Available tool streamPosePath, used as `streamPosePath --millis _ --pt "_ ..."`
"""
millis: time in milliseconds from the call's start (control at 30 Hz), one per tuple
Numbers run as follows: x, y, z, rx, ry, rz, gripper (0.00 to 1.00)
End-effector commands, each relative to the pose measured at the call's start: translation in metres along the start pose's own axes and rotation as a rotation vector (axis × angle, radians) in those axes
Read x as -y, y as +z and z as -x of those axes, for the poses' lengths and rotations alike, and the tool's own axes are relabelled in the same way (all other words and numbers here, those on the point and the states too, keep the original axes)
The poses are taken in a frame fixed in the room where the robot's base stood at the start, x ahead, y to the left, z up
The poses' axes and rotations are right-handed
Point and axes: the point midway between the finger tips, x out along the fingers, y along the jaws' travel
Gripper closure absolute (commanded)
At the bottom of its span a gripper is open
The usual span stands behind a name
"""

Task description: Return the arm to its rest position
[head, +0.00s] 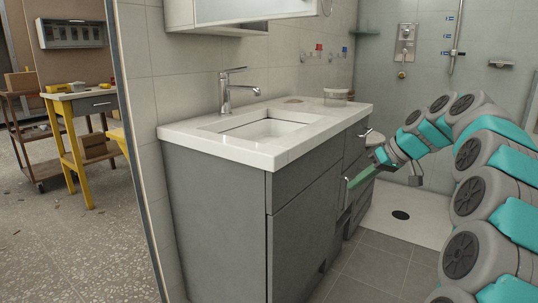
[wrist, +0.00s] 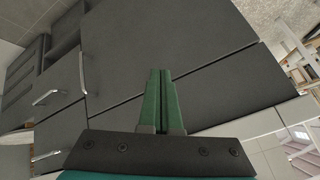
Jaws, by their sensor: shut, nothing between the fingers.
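My gripper (head: 352,183) is at the front of the grey vanity cabinet (head: 238,215), near its right end, at the end of my teal and grey arm in the head view. In the wrist view my gripper (wrist: 161,74) shows its two green fingers pressed together, shut and empty. The grey cabinet fronts (wrist: 190,40) fill most of that view, tilted. Whether the fingertips touch the cabinet, I cannot tell.
The white countertop (head: 185,137) holds a basin, a tap (head: 232,90) and a small tub (head: 336,97). Metal handles (wrist: 46,97) stick out from the fronts at the left of the wrist view. A shower area with a drain (head: 400,215) lies behind my arm. Floor tiles (head: 375,270) in front are clear.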

Motion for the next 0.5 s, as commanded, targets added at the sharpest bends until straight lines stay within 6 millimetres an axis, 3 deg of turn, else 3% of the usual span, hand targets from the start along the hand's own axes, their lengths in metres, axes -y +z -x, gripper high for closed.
streamPosePath --millis 33,200,367,500 --pt "0.023 0.008 -0.001 0.03 -0.008 -0.007 1.0" --pt "0.084 0.049 -0.013 0.141 -0.01 -0.052 1.0" --pt "0.133 0.101 -0.02 0.253 0.017 -0.095 1.0" --pt "0.165 0.155 -0.023 0.345 0.064 -0.135 1.0"
